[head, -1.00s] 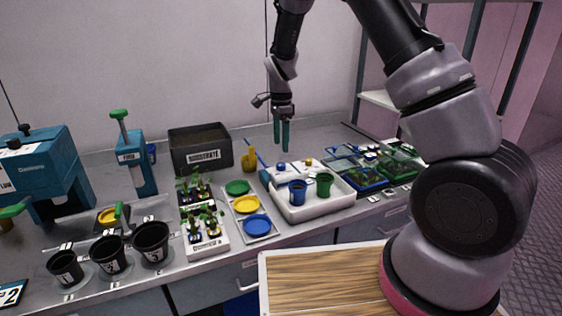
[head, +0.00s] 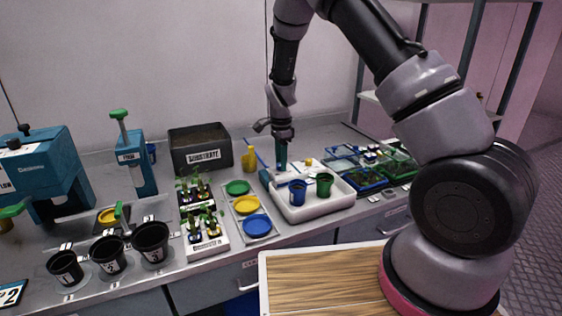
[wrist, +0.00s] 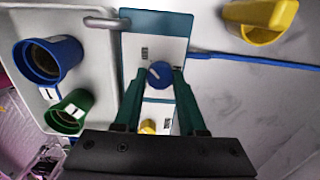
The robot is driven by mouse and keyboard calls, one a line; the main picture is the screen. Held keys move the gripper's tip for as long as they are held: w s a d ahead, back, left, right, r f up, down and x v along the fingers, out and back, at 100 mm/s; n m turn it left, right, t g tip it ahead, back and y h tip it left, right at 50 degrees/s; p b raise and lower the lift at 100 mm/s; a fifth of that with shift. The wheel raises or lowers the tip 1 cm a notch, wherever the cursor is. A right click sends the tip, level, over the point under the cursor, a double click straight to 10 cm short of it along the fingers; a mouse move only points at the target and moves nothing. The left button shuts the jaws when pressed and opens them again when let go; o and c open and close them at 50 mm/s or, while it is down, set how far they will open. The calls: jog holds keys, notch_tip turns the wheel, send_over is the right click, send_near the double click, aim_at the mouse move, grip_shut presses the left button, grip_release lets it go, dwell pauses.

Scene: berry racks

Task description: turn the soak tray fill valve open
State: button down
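A round blue knob (wrist: 158,74) with a dark pointer mark sits on a white and teal valve panel (wrist: 155,40) beside the white soak tray (head: 312,211). My gripper (head: 282,165) points down over the panel at the tray's back left. In the wrist view its green fingers (wrist: 158,84) stand apart on either side of the blue knob, with small gaps seeming to show. In the head view the fingers hide the blue knob. A yellow knob (head: 308,162) is on the same unit; in the wrist view it shows partly between the fingers.
A blue pot (head: 298,192) and a green pot (head: 324,183) stand in the tray. A metal spout (wrist: 103,22) reaches over the tray edge.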

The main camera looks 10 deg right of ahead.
jog(key=shift+n, duration=0.4)
jog(key=n, duration=0.3)
jog(key=shift+n, duration=0.4)
jog(key=n, duration=0.9)
jog(key=shift+w, duration=0.1)
jog(key=n, duration=0.4)
jog(key=shift+n, duration=0.3)
jog(key=shift+r, duration=0.1)
jog(key=shift+c, duration=2.3)
grip_release()
